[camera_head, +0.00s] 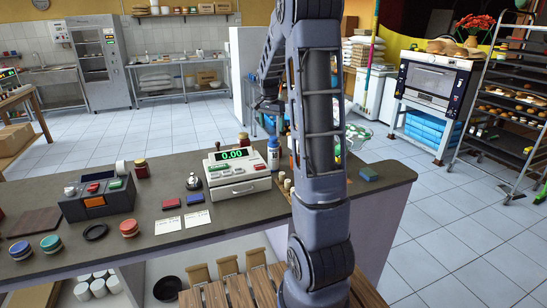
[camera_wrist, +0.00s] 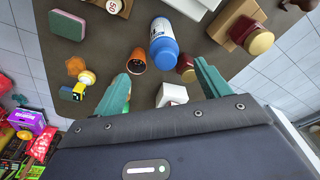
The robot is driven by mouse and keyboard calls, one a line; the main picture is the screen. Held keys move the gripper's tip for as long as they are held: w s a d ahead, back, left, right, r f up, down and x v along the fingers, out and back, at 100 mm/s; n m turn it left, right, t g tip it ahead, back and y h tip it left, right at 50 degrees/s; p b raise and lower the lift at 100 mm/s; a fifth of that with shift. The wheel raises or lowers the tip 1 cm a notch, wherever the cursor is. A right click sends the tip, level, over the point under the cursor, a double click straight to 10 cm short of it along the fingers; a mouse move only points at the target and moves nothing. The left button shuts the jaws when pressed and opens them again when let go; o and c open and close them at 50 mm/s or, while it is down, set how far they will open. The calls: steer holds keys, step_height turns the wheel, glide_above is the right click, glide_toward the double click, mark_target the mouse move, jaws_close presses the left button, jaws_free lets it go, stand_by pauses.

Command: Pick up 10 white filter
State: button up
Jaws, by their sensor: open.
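My gripper (camera_wrist: 162,70) is open and empty in the wrist view, its two green fingers pointing at the dark counter. A small white block-like thing (camera_wrist: 172,94) shows between the fingers, near the gripper body. I cannot tell whether it is the 10 white filter; no marking on it is readable. The head view shows my arm upright in front of the counter (camera_head: 60,240), and the gripper is hidden there.
A green-and-pink sponge (camera_wrist: 70,25) lies left. The cash register (camera_head: 238,170) stands left of my arm. Bare counter shows between the sponge and bottle.

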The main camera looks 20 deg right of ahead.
mark_target(273, 145)
steer(key=shift+w+d+f, duration=0.25)
steer(key=shift+w+f, duration=0.35)
steer(key=shift+w, duration=0.05)
steer(key=shift+w+d+f, duration=0.1)
steer(key=shift+f, duration=0.3)
steer(key=shift+w+d+f, duration=0.1)
steer(key=shift+d+f, duration=0.05)
steer(key=shift+f, duration=1.5)
steer(key=shift+w+d+f, duration=0.1)
steer(key=shift+w+f, duration=0.05)
steer(key=shift+f, duration=1.5)
steer(key=shift+w+d+f, duration=0.1)
steer(key=shift+d+f, duration=0.05)
steer(key=shift+f, duration=1.5)
steer(key=c, duration=1.6)
